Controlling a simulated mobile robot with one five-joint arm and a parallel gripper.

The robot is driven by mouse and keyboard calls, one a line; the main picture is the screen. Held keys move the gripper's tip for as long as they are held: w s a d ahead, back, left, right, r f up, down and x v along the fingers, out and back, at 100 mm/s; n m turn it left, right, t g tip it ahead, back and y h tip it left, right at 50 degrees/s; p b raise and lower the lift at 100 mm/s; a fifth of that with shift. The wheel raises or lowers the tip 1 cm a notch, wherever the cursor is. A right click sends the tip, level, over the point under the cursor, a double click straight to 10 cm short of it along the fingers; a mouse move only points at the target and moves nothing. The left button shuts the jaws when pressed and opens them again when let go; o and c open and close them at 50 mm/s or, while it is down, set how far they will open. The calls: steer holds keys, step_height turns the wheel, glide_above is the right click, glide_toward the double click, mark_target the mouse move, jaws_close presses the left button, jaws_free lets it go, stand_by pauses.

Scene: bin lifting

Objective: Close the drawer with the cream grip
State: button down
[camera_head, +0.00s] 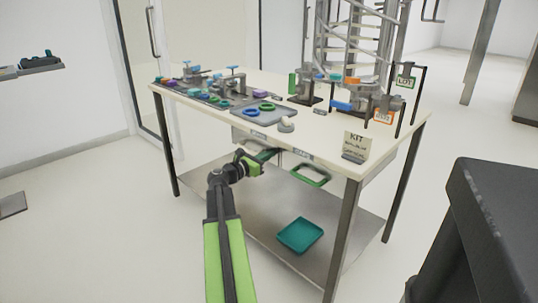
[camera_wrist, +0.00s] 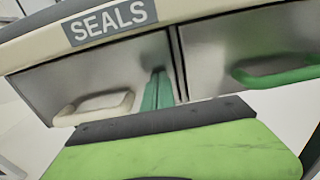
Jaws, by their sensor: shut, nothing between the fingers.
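The metal drawer (camera_wrist: 62,88) with the cream grip (camera_wrist: 97,108) is at the left of the wrist view, under the table edge with a SEALS label (camera_wrist: 110,20). How far it stands out is hard to tell. My gripper (camera_wrist: 157,92) is shut and empty, its teal fingertips right of the cream grip, in front of the right part of that drawer's face. Whether they touch it I cannot tell. In the head view my gripper (camera_head: 267,155) is at the table's front edge, and the cream grip is not distinguishable there.
A neighbouring drawer with a green grip (camera_wrist: 275,75) is to the right; its grip also shows in the head view (camera_head: 311,178). The table (camera_head: 330,128) carries trays, rings, fixtures and a KIT sign (camera_head: 356,146). A teal tray (camera_head: 300,235) lies on the lower shelf.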

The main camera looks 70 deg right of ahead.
steer(key=v, duration=1.4)
steer(key=w+a+f+n+t, duration=0.35)
steer(key=w+a+t, duration=0.35)
steer(key=w+a, duration=1.1)
steer(key=w+a+f+m+t+y, duration=0.1)
steer(key=w+a+f+y, duration=0.3)
steer(key=a, duration=0.4)
steer(key=w+a+f+m+t+y, duration=0.1)
steer(key=w+a+f+m+y, duration=0.1)
steer(key=w+a+f, duration=0.5)
steer(key=s+a+f+m+g+y, duration=0.1)
steer(key=s+a+f+m+y, duration=0.2)
steer(key=a, duration=0.7)
steer(key=s+a+f+m+y, duration=0.1)
steer(key=a+f+m+y, duration=0.25)
steer(key=a+m, duration=0.4)
steer(key=s+a+f+m+g+y, duration=0.1)
steer(key=s+a+f+m+y, duration=0.2)
steer(key=a, duration=0.9)
step_height(320, 180, up, 34)
steer(key=p, duration=3.3)
steer(key=shift+w+d+y+p, duration=0.2)
steer(key=shift+w+y+p, duration=0.05)
steer(key=shift+y+p, duration=0.2)
